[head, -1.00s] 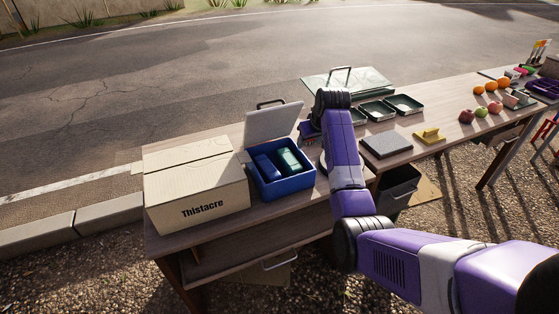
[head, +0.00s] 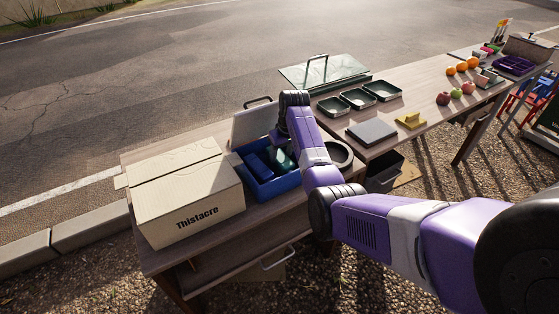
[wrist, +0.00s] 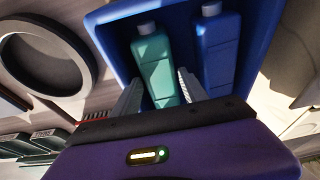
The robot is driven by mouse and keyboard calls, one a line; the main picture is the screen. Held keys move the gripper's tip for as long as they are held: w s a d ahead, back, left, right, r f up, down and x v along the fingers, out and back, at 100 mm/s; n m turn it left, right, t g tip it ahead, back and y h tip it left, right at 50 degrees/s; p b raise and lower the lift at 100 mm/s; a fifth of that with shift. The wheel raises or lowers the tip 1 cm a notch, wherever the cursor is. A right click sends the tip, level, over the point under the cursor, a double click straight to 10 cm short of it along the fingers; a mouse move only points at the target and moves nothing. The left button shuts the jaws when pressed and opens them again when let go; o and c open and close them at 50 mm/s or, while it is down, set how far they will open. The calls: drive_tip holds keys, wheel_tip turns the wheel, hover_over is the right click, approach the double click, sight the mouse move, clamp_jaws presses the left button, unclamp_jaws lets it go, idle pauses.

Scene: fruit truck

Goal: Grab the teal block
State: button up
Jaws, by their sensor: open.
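The teal block (wrist: 156,68), a bottle-like shape with a grey cap, lies inside the open blue cooler box (wrist: 118,42). In the head view a small part of the teal block (head: 284,160) shows beside my arm, which hides the rest. A blue block (wrist: 217,50) of like shape lies to its right in the wrist view. My gripper (wrist: 159,76) is open over the cooler. One finger is on each side of the teal block, the right one in the gap towards the blue block. I cannot tell whether the fingers touch it.
A cardboard box (head: 187,190) stands left of the cooler. The cooler's lid (head: 254,125) stands open behind. A round dark dish (head: 340,155) is to the right. Further right are dark trays (head: 357,99), a grey slab (head: 371,132) and a yellow object (head: 410,120).

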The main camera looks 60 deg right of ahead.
drive_tip(key=shift+f, duration=0.4)
drive_tip(key=shift+c, duration=0.2)
clamp_jaws()
drive_tip(key=shift+d+r, duration=0.1)
drive_tip(key=shift+w+r, duration=0.1)
